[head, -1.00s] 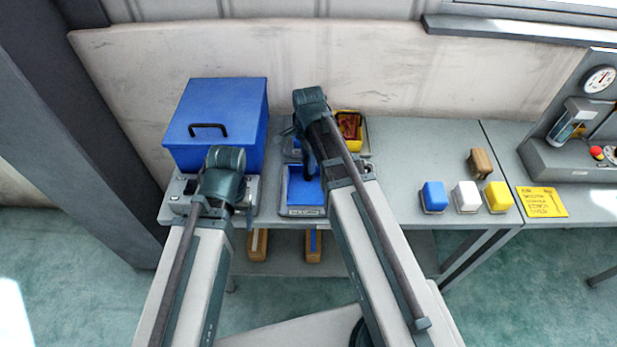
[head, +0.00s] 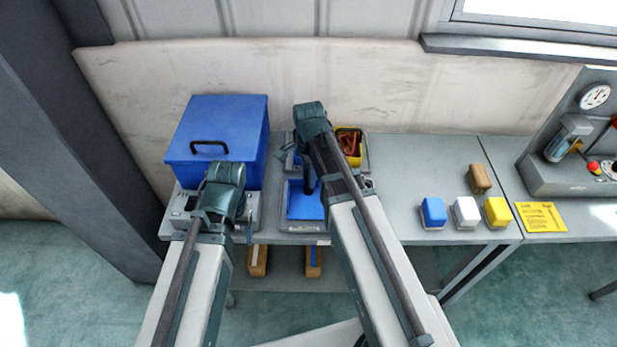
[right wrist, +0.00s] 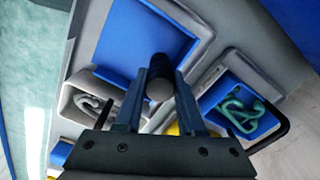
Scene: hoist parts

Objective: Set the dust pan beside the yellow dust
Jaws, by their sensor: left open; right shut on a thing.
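A blue pan with a grey rim (head: 304,212), which I take for the dust pan, is at the bench's front edge; its blue surface fills the upper part of the right wrist view (right wrist: 118,42). My right gripper (right wrist: 160,84) is shut on its dark round handle (right wrist: 166,50). In the head view this gripper (head: 311,180) is over the pan, partly hidden by my arm. I cannot tell whether the pan is lifted. Behind it stands a yellow bin with reddish contents (head: 350,141), possibly the yellow dust. My left gripper (head: 240,222) is open, mostly hidden by its wrist, by the grey unit.
A large blue box (head: 232,125) stands at the back left. A blue bin (right wrist: 237,108) holds a green hook-like thing. Blue (head: 432,211), white (head: 465,211) and yellow (head: 497,211) blocks and a brown block (head: 479,178) sit right. The bench between is clear.

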